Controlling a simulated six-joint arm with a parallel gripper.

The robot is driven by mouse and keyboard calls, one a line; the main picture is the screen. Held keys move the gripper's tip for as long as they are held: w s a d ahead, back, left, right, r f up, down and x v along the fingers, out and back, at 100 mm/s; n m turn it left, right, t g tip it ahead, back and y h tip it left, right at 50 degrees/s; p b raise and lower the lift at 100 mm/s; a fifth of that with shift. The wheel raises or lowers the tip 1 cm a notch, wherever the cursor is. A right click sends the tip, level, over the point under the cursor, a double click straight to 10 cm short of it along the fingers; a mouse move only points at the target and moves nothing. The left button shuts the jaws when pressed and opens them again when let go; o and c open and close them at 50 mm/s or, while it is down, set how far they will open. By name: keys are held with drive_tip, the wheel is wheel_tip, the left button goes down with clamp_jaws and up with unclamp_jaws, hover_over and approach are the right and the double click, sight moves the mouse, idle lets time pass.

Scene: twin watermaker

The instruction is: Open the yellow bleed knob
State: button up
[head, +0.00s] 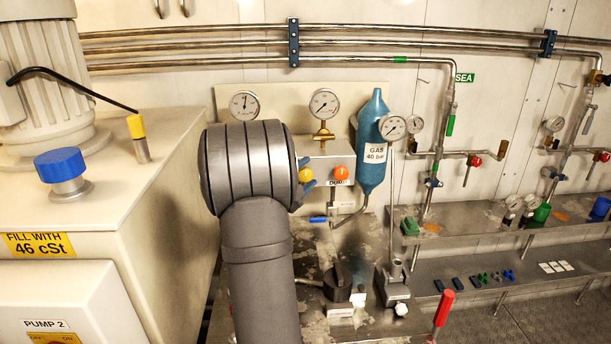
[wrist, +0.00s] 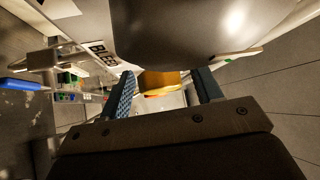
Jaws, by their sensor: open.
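The yellow bleed knob (head: 305,174) shows in the head view just right of my arm, which hides its left side. Blue fingertips of my gripper (head: 307,174) show above and below the knob; the rest of the gripper is hidden behind my arm. In the wrist view my gripper (wrist: 165,78) is open, with its two blue-padded fingers apart. A yellow-orange body, apparently the knob (wrist: 160,81), lies between the fingertips. I cannot tell whether either finger touches it.
An orange knob (head: 341,173) sits close to the right of the yellow one. A blue gas cylinder (head: 373,145) and pressure gauges (head: 324,103) stand nearby. A blue-handled lever (head: 319,219) is below. In the wrist view a large grey rounded body (wrist: 190,28) hangs close above the fingers.

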drive_tip(key=c, duration=1)
drive_tip(key=shift+n+t, duration=0.3)
drive_tip(key=shift+n, duration=0.1)
drive_tip(key=n+t, duration=0.2)
drive_tip(key=n, duration=0.1)
drive_tip(key=shift+f+h, duration=0.1)
drive_tip(key=shift+h, duration=0.3)
drive_tip(key=n+t+y, duration=0.2)
drive_tip(key=n+t, duration=0.3)
drive_tip(key=n, duration=0.1)
drive_tip(key=shift+d, duration=0.1)
drive_tip(key=n+t+y, duration=0.1)
drive_tip(key=n+y, duration=0.2)
drive_tip(key=n, duration=0.1)
drive_tip(key=n+t+y, duration=0.2)
drive_tip(key=n+y, duration=0.1)
drive_tip(key=n+t+y, duration=0.1)
drive_tip(key=n+y, duration=0.2)
drive_tip(key=n, duration=0.1)
drive_tip(key=shift+n+t+y, duration=0.3)
drive_tip(key=shift+y, duration=0.1)
drive_tip(key=shift+n+y, duration=4.4)
drive_tip(key=shift+n, duration=0.3)
drive_tip(key=shift+n+g+y, duration=0.4)
drive_tip(key=shift+g, duration=0.1)
